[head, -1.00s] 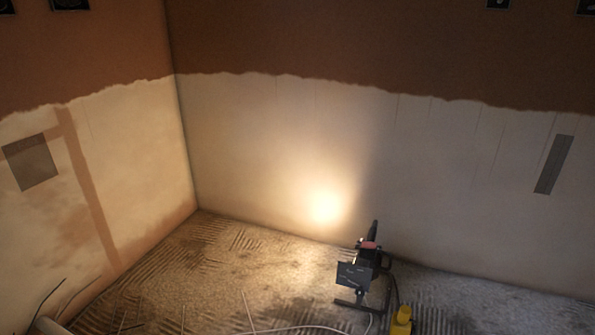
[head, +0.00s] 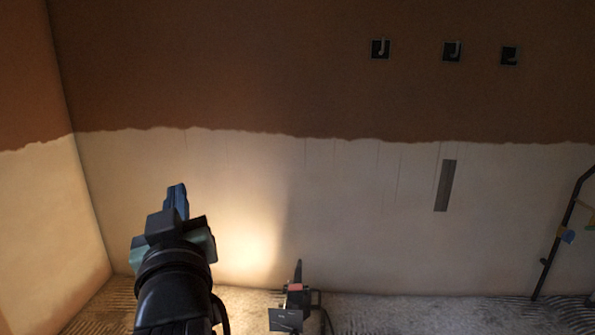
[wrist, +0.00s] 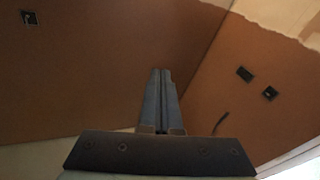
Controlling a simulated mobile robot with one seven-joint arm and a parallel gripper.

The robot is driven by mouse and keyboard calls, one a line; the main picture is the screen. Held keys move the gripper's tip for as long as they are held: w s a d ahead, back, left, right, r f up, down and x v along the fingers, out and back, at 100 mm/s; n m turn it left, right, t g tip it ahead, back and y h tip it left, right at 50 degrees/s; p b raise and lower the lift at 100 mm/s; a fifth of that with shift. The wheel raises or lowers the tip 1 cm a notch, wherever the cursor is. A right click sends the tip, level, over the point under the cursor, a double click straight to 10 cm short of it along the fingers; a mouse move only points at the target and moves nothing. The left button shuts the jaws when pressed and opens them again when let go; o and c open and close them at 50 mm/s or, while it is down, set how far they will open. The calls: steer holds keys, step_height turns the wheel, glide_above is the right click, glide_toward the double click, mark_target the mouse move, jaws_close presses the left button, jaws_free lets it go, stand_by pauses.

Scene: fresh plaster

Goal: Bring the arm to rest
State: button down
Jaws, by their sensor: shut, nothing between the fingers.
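My gripper (head: 177,196) stands up at the left of the head view, on the dark end of my arm. Its fingers are together with nothing between them. In the wrist view the closed fingers (wrist: 161,100) point up the middle of the picture, against brown wall. They look clear of the walls, though the distance is hard to judge.
A work lamp (head: 290,305) stands on the rough floor (head: 385,312) and lights the half-plastered wall (head: 340,210). A dark grille strip (head: 446,185) and several dark wall boxes (head: 452,51) are on that wall. A dark railed frame (head: 565,235) stands at the right.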

steer(key=s+d+r+m+t+h+p, duration=0.1)
steer(key=s+d+r+m+t+h, duration=0.3)
steer(key=s+d+r, duration=0.65)
steer(key=s+d+r+m+t+h+p, duration=0.1)
steer(key=s+d+r+m+t+h, duration=0.15)
steer(key=s+d+r+t, duration=0.75)
steer(key=w+a+r+g+p, duration=0.1)
steer(key=w+r+g+p, duration=0.1)
steer(key=r+p, duration=1.6)
steer(key=w+a+r+g+p, duration=0.1)
steer(key=w+r+g+p, duration=0.1)
steer(key=r+p, duration=1.7)
step_height(320, 180, up, 3)
steer(key=shift+w+a+f+g+h, duration=0.1)
steer(key=shift+w+a+g+h, duration=0.1)
steer(key=shift+w+g+h, duration=0.15)
steer(key=c, duration=1.6)
jaws_free()
steer(key=shift+r+p, duration=0.3)
steer(key=shift+p, duration=0.2)
steer(key=c, duration=1.3)
jaws_free()
steer(key=shift+r, duration=0.1)
steer(key=shift+c, duration=0.2)
steer(key=o, duration=0.5)
steer(key=shift+o, duration=0.2)
steer(key=shift+s, duration=0.1)
